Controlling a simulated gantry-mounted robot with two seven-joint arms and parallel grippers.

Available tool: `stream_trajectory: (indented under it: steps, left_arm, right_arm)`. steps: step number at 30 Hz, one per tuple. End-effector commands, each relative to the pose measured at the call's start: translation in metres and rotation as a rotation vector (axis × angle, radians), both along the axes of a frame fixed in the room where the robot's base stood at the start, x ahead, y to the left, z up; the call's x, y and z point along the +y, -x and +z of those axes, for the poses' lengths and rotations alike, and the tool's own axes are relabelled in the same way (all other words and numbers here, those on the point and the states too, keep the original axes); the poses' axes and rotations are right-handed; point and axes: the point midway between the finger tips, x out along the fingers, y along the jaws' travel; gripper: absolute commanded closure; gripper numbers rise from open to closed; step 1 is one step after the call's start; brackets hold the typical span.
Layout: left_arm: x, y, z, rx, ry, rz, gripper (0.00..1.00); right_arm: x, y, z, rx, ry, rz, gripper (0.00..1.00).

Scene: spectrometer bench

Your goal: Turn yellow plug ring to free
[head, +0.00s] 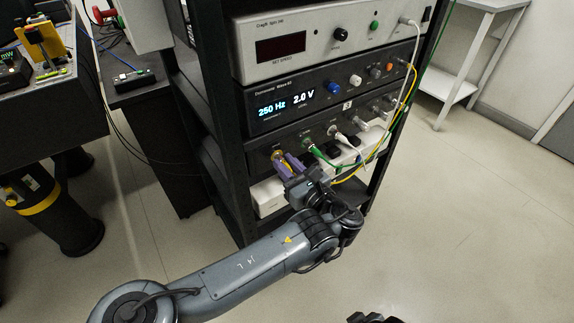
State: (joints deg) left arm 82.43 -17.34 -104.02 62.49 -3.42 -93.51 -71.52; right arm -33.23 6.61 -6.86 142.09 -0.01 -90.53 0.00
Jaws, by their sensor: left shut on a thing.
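The yellow plug ring (278,155) is a small brass-yellow spot at the left end of the lowest dark panel (312,134) of the rack. My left gripper (286,163), with purple fingers, reaches up to it from below and is shut on it. The fingers hide most of the plug, so the ring's turn angle cannot be seen. A yellow cable (384,141) runs from the right side of the rack down behind my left wrist. A dark part at the bottom edge may be my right gripper (370,318); its fingers cannot be made out.
A green cable (318,155) and a white cable (346,138) are plugged in just right of my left gripper. The display unit (325,88) above reads 250 Hz and 2.0 V. A black rack post (222,130) stands close on the left. Open floor lies at right.

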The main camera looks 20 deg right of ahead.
Motion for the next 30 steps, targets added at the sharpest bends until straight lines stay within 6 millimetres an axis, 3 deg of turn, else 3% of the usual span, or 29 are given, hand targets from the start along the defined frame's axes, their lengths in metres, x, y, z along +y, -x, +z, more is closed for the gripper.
stream_trajectory:
  steps: [11,30]
  left_arm:
    - [0.001,0.0,-0.001,-0.047,0.209,0.0,1.0]
    - [0.002,0.0,-0.003,-0.182,0.801,0.0,1.0]
  right_arm:
    - [0.0,0.0,-0.004,0.0,0.0,0.0,0.57]
    - [-0.002,0.0,-0.025,0.0,0.009,0.007,0.57]
